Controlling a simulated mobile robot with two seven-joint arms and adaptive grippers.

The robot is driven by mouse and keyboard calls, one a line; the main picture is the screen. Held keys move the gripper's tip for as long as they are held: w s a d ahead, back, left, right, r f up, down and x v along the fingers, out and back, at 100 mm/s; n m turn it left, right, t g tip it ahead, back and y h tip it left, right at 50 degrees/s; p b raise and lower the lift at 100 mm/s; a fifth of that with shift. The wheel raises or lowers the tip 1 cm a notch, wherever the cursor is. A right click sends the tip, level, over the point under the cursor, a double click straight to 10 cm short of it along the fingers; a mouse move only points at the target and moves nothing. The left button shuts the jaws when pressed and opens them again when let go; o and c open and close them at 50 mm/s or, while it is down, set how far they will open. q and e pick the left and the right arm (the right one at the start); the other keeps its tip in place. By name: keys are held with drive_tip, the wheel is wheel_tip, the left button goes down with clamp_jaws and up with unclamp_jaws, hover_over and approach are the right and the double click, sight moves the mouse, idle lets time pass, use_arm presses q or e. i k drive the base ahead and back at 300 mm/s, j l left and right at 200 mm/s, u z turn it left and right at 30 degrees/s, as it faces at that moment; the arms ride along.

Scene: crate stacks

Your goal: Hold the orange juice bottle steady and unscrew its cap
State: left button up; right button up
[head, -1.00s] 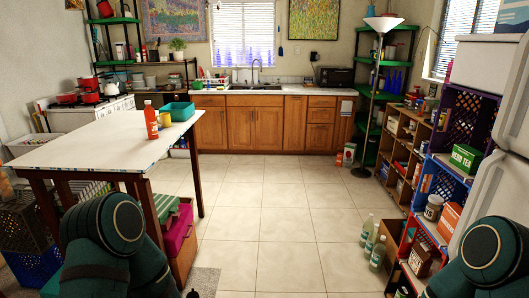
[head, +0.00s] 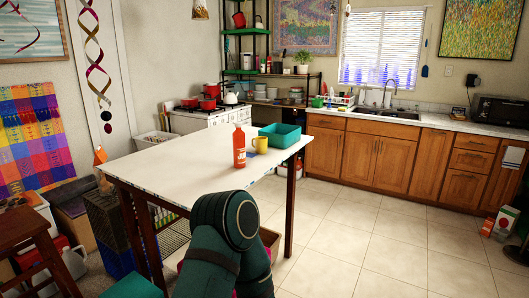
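Part of one of my arms shows at the bottom middle, in front of the table. Neither of my grippers is in the view, and nothing touches the bottle.
A yellow mug (head: 260,145) and a teal bin (head: 280,135) stand right of the bottle. A wooden stool (head: 25,232) and dark crates (head: 108,232) crowd the left. Wooden cabinets (head: 375,158) line the back.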

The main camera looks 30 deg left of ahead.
sight(239, 137)
drive_tip(key=i+l+u, duration=0.1)
drive_tip(key=i+u, duration=0.35)
drive_tip(key=i+l+u, duration=0.25)
drive_tip(key=u, duration=0.2)
drive_tip(key=i+l+u, duration=0.7)
drive_tip(key=l+u, duration=0.2)
